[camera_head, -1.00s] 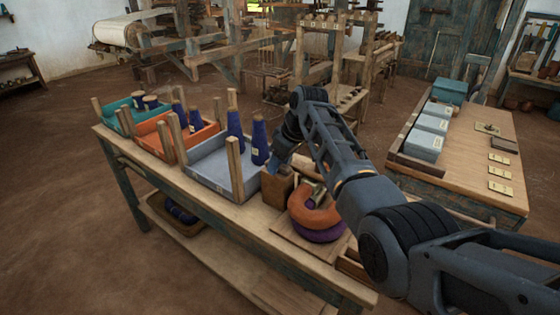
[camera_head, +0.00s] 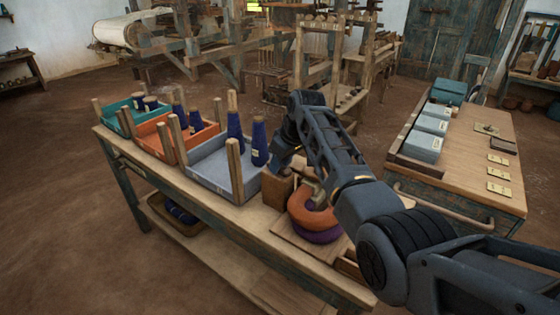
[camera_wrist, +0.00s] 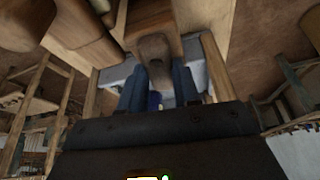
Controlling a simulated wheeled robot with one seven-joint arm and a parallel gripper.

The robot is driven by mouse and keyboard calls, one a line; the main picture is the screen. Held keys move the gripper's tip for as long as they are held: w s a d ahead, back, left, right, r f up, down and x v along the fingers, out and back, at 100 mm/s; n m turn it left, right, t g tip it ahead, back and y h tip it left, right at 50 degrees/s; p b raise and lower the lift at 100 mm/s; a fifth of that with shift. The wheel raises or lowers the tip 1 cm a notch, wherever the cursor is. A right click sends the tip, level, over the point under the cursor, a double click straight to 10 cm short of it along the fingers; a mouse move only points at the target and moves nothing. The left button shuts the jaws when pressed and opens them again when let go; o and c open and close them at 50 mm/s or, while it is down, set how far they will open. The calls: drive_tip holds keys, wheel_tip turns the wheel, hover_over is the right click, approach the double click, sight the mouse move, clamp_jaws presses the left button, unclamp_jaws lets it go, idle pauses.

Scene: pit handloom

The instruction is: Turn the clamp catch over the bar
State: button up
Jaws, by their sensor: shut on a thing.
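My gripper (camera_wrist: 160,88) shows two blue-grey fingers in the wrist view, on either side of a rounded brown wooden piece (camera_wrist: 154,48), which looks like the clamp catch. They are shut on it. In the head view, my gripper is at the brown wooden block (camera_head: 277,190) on the bench, and my arm hides most of the catch and bar.
The bench (camera_head: 245,222) carries a grey tray (camera_head: 208,178) with blue cones (camera_head: 259,142), an orange tray (camera_head: 150,128) and a teal tray (camera_head: 118,108). Orange and purple rings (camera_head: 312,216) lie close to the block. A second table (camera_head: 470,150) stands right.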

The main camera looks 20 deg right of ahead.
drive_tip(key=m, duration=0.1)
drive_tip(key=m+h+p, duration=0.1)
drive_tip(key=m, duration=0.2)
drive_tip(key=shift+w+d+r+m+t+h, duration=0.1)
drive_tip(key=shift+d+m+t+h, duration=0.2)
drive_tip(key=shift+t, duration=0.1)
drive_tip(key=m, duration=0.1)
drive_tip(key=m+h, duration=0.1)
drive_tip(key=m, duration=0.1)
drive_tip(key=shift+d+m, duration=0.2)
drive_tip(key=shift+m, duration=0.1)
drive_tip(key=m, duration=0.1)
drive_tip(key=m+h, duration=0.1)
drive_tip(key=m, duration=0.1)
drive_tip(key=m+h+b, duration=0.1)
drive_tip(key=shift+d+g, duration=0.3)
drive_tip(key=shift+g, duration=0.1)
drive_tip(key=shift+s+d+m+g+h+b, duration=0.2)
drive_tip(key=shift+m+b, duration=0.35)
drive_tip(key=shift+m, duration=0.45)
drive_tip(key=shift+s+m+g+h+b, duration=0.1)
drive_tip(key=shift+m+g+h+b, duration=0.2)
drive_tip(key=shift+m+b, duration=0.5)
drive_tip(key=shift+m, duration=0.4)
drive_tip(key=o, duration=1.1)
drive_tip(key=shift+c, duration=0.2)
